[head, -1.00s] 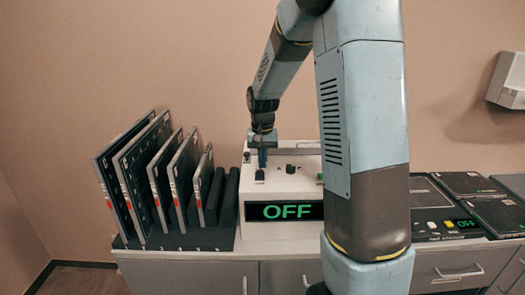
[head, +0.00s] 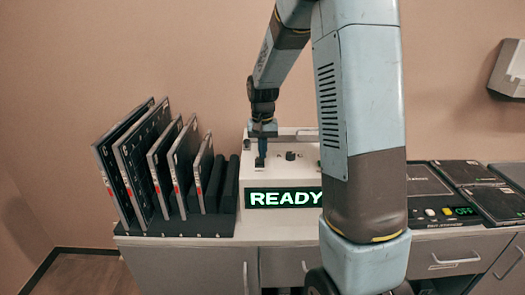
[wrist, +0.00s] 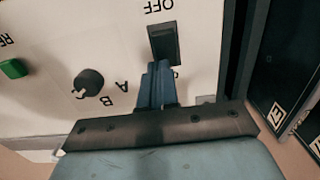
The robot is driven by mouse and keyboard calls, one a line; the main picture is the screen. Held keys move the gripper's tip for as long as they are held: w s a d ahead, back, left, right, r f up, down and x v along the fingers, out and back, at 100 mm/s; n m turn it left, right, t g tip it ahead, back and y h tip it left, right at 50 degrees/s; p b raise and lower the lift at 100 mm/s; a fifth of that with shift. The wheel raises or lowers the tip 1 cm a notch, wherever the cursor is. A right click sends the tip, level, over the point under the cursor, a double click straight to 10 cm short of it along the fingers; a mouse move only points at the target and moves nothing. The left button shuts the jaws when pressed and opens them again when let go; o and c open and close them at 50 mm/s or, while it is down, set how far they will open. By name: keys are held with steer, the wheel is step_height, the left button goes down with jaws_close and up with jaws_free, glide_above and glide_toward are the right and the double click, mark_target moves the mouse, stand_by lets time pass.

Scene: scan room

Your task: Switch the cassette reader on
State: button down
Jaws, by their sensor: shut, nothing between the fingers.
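The cassette reader (head: 226,178) is a white box on the cabinet top, and its front display (head: 283,198) reads READY in bright letters. In the wrist view its black rocker switch (wrist: 165,44) sits beside the OFF marking, with a round A/B knob (wrist: 88,82) and a green button (wrist: 13,69) to the left. My gripper (head: 261,164) points down at the top of the reader. It also shows in the wrist view (wrist: 157,68), shut and empty, with its tips at the near end of the switch, partly covering it and the marking there. I cannot tell whether they touch.
A black rack (head: 178,226) with several upright cassettes stands left of the reader. My own arm hides the reader's right side.

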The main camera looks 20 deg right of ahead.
steer(key=shift+s+a+r, duration=0.2)
steer(key=shift+s+r, duration=0.1)
steer(key=shift+s, duration=0.4)
step_height(320, 180, up, 14)
steer(key=w, duration=0.2)
steer(key=shift+w+d+f, duration=0.2)
steer(key=shift+w+d, duration=0.1)
steer(key=shift+d, duration=0.1)
stand_by(0.3)
steer(key=s+a+r+n+t, duration=0.1)
steer(key=s+r+t, duration=0.15)
steer(key=s, duration=0.55)
steer(key=s+a+r+n+t, duration=0.1)
steer(key=s+r, duration=0.3)
steer(key=s, duration=0.3)
steer(key=s+f+n+t, duration=0.1)
steer(key=s+f+t, duration=0.1)
steer(key=s, duration=1.3)
steer(key=shift+a+f+n, duration=0.15)
steer(key=shift+f+n, duration=0.05)
steer(key=shift+n, duration=0.1)
